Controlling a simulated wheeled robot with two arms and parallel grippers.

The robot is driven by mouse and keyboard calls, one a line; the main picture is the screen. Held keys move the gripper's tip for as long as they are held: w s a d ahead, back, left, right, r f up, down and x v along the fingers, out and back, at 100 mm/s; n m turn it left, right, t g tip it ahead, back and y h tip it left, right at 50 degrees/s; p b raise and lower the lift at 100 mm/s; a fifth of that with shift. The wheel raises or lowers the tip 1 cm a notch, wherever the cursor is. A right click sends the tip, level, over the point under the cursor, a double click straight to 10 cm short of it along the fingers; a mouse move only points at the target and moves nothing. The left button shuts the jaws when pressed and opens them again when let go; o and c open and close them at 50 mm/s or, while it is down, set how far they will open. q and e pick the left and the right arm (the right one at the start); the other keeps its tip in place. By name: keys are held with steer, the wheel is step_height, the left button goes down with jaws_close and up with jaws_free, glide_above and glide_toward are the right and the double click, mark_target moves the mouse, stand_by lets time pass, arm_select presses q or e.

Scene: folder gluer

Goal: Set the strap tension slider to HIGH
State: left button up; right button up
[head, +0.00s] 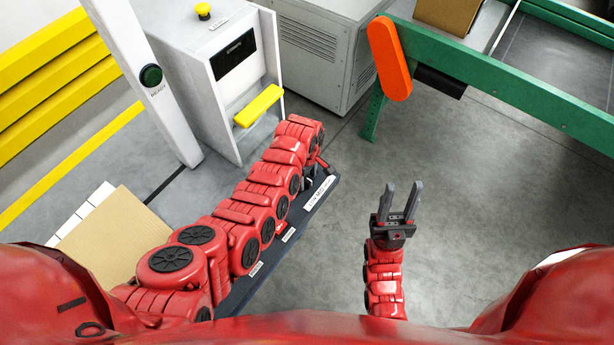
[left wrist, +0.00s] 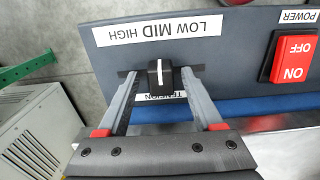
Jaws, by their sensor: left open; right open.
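In the left wrist view, the strap tension slider's black knob (left wrist: 160,75) with a white line sits about the middle of its short dark slot, level with MID on the white LOW MID HIGH label (left wrist: 158,28). In the head view my left gripper (head: 318,168) is over the dark control panel (head: 325,197), and my arm hides the knob. My right gripper (head: 401,195) is open and empty above the floor.
A red ON/OFF power switch (left wrist: 293,57) is beside the slider on the same panel. A grey-white cabinet with a yellow flap (head: 259,105) stands behind the left arm. A green frame (head: 500,85) with an orange guard (head: 389,58) is at the upper right. Floor around my right gripper is clear.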

arm_select(q)
steer(key=shift+f, duration=0.15)
jaws_close()
stand_by(0.4)
stand_by(1.0)
